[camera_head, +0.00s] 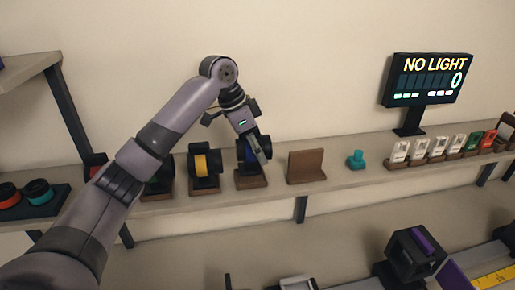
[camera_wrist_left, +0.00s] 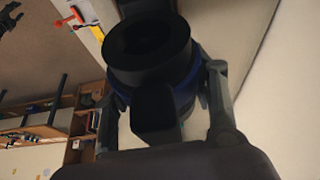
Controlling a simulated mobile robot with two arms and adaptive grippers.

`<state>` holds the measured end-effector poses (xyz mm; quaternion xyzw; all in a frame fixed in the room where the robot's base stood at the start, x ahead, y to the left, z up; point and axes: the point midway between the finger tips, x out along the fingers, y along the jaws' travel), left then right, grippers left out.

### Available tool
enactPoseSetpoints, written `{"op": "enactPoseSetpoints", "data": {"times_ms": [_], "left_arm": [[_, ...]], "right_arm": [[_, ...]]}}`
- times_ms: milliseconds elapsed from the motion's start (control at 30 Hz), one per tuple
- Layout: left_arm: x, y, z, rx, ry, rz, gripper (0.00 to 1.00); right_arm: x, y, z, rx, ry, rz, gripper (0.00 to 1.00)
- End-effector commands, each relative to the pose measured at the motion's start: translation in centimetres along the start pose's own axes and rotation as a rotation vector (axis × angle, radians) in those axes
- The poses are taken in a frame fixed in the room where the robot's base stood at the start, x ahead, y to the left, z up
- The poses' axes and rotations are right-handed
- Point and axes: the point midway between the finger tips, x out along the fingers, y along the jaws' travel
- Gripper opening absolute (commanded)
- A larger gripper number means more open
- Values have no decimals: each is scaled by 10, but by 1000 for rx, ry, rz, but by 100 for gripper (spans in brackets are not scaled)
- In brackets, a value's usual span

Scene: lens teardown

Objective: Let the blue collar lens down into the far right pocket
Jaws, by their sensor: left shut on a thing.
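The blue collar lens (camera_head: 241,153) is a dark barrel with a blue band, at a wooden stand (camera_head: 250,183) on the wall shelf. My left gripper (camera_head: 257,147) is shut on it from above. I cannot tell whether the lens touches the stand. In the left wrist view the lens (camera_wrist_left: 147,50) fills the middle, its dark round end towards the camera and its blue band (camera_wrist_left: 184,96) between the fingers. A dark clawed shape at that view's upper left corner may be my right gripper (camera_wrist_left: 11,17); its fingers are unclear. I cannot make out which place is the far right pocket.
A yellow-banded lens (camera_head: 204,165) stands close left of the blue one. An empty wooden stand (camera_head: 305,166) and a teal piece (camera_head: 356,159) are to the right. A dark tray (camera_head: 62,196) with red and teal rings is far left. The sign (camera_head: 428,80) reads NO LIGHT, 0.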

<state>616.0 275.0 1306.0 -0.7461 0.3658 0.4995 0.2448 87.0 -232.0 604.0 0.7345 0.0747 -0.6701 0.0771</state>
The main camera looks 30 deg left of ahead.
Motion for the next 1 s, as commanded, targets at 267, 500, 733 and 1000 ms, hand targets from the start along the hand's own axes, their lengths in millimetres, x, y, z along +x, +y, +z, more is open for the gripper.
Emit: {"op": "enactPoseSetpoints", "data": {"times_ms": [267,500,733,1000], "left_arm": [[-1,0,-1,1,3,-1,7],[0,0,-1,1,3,-1,7],[3,0,0,1,2,-1,7],[6,0,2,1,3,-1,7]], "right_arm": [[0,0,-1,1,2,1,41],[0,1,-1,1,2,2,41],[0,4,0,0,0,4,41],[0,4,0,0,0,5,41]]}}
